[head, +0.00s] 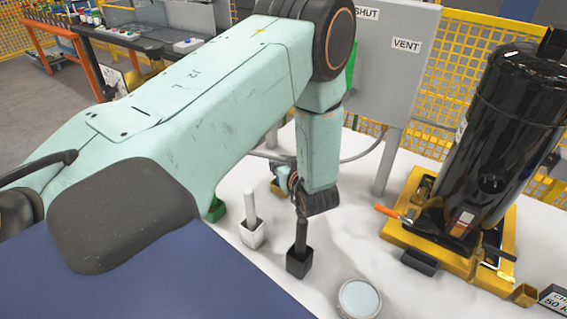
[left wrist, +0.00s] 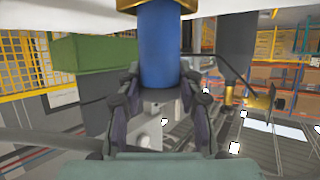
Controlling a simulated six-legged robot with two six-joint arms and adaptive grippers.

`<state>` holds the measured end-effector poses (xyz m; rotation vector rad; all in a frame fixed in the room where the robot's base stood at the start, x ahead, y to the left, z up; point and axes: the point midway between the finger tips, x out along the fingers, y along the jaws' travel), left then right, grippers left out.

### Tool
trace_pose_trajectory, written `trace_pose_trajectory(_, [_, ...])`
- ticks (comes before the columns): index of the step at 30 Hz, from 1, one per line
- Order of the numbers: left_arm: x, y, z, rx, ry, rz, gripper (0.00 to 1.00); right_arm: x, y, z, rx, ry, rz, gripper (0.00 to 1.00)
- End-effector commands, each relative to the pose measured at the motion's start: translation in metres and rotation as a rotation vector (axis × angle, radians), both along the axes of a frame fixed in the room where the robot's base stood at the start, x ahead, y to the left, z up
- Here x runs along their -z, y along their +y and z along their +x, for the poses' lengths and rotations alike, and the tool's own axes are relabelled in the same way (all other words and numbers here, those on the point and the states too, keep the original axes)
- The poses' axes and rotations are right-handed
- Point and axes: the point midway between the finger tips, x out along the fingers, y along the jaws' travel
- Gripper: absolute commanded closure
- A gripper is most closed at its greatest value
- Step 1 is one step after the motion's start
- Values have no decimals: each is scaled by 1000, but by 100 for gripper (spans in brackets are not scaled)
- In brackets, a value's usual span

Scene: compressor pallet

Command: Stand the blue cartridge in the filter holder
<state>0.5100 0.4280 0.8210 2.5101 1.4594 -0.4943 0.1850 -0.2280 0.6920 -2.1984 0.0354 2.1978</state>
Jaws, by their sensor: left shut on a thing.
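The blue cartridge (left wrist: 158,45) stands out in the left wrist view between the fingers of my left gripper (left wrist: 158,98), which is shut on it. That view appears upside down, with the white tabletop at its top. The far end of the cartridge meets a yellow-gold holder rim (left wrist: 150,5); I cannot tell how deep it sits. In the head view, my left gripper (head: 289,183) is small and partly covered by my arm. My right gripper is in neither view.
A white holder (head: 251,239) with a white cartridge and a black holder (head: 299,265) with a dark cartridge stand close by. A green holder (head: 216,211) is partly hidden by my arm. A round pale dish (head: 359,299) lies in front; the black compressor (head: 500,130) stands at right.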

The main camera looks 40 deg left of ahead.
Motion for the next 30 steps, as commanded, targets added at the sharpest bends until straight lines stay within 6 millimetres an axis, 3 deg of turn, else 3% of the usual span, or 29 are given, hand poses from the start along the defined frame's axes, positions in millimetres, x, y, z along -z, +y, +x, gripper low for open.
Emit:
trace_pose_trajectory(8, [5, 0, 0, 0, 0, 1, 100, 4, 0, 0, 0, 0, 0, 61])
trace_pose_trajectory(9, [5, 0, 0, 0, 0, 1, 62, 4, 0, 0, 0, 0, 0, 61])
trace_pose_trajectory(18, [5, 0, 0, 0, 0, 0, 37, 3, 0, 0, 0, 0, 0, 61])
trace_pose_trajectory(30, [1, -8, -3, 4, 1, 0, 37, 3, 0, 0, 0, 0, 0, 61])
